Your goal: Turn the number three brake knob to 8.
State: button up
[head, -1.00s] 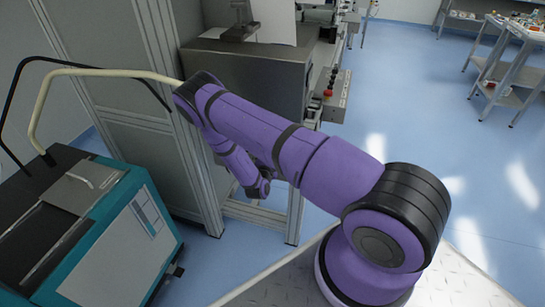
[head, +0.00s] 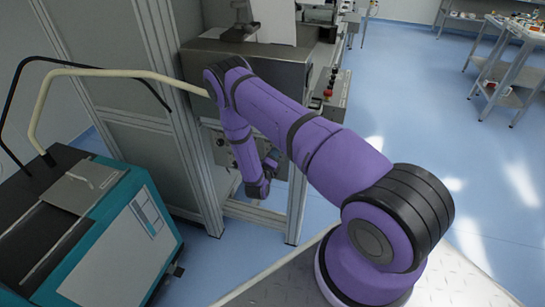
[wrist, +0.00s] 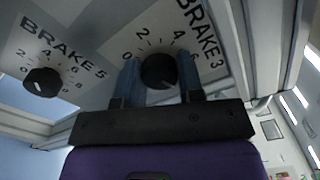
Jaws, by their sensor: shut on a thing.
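The number three brake knob (wrist: 158,71) is a round black knob on a pale panel marked BRAKE 3 in the wrist view. Its printed scale shows a 2 at its upper left and a 4 at its upper right. The 8 mark is hidden, and I cannot read the knob's pointer. My gripper (wrist: 159,62) has one blue finger on each side of the knob and is shut on it. In the head view the wrist of my arm is low at the machine's frame, and the fingers and knob cannot be made out there.
The black BRAKE 5 knob (wrist: 42,82) sits to the left on the panel. Metal frame posts (head: 296,200) stand close to my wrist. A teal and black unit (head: 120,235) with a pale hose (head: 110,72) is at the left. Blue floor is open at the right.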

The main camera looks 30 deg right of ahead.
jog(key=shift+m, duration=1.1)
jog(key=o, duration=0.9)
jog(key=v, duration=1.1)
